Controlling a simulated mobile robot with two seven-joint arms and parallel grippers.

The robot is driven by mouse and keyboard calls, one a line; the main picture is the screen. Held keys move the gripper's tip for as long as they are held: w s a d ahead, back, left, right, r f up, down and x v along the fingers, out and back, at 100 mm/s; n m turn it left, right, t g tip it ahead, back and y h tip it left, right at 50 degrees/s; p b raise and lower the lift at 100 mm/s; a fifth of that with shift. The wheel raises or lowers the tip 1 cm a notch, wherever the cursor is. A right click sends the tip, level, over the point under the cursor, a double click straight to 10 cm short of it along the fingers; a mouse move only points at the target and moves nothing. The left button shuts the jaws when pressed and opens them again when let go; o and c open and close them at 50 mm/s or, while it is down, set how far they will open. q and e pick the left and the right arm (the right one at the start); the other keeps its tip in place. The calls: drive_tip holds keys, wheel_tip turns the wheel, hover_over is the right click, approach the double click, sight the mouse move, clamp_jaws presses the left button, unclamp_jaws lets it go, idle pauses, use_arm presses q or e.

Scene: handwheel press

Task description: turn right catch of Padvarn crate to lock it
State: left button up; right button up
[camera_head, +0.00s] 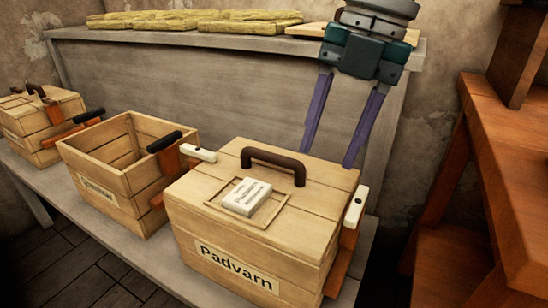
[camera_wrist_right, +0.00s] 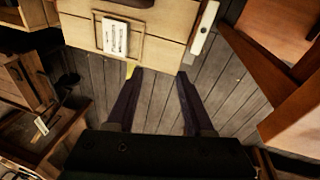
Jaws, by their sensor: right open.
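The Padvarn crate (camera_head: 187,215) is a pale wooden box with its lid on and a dark brown handle (camera_head: 272,158) on top. Its right catch (camera_head: 355,206) is a white bar over an orange-brown bracket at the right side; the bar runs along the lid's right edge. In the right wrist view the catch (camera_wrist_right: 205,27) shows at the crate's right edge. A white left catch (camera_head: 197,153) shows on the other side. My right gripper (camera_head: 328,158) is open and empty near the crate's far edge, to the left of the right catch, apart from it. My left gripper is not in view.
A small white labelled block (camera_head: 246,197) lies on the lid. An open crate (camera_head: 90,160) with black-tipped catches stands to the left, with another lidded crate (camera_head: 60,103) beyond it. An orange-brown wooden frame (camera_head: 500,180) stands to the right. A shelf holds yellowish slabs (camera_head: 205,20) behind.

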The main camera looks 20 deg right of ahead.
sight(357, 203)
drive_tip(key=d+f+m+h, duration=0.1)
drive_tip(key=d+m+h, duration=0.15)
drive_tip(key=d, duration=0.35)
use_arm(q)
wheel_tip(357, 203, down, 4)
drive_tip(key=b, duration=0.3)
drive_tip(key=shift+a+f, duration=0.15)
use_arm(e)
drive_tip(key=shift+n+g, duration=0.3)
drive_tip(key=shift+n, duration=0.15)
drive_tip(key=f, duration=0.9)
drive_tip(key=shift+s+a, duration=0.15)
drive_tip(key=shift+s, duration=0.05)
drive_tip(key=shift+c, duration=0.2)
drive_tip(key=c, duration=0.3)
clamp_jaws()
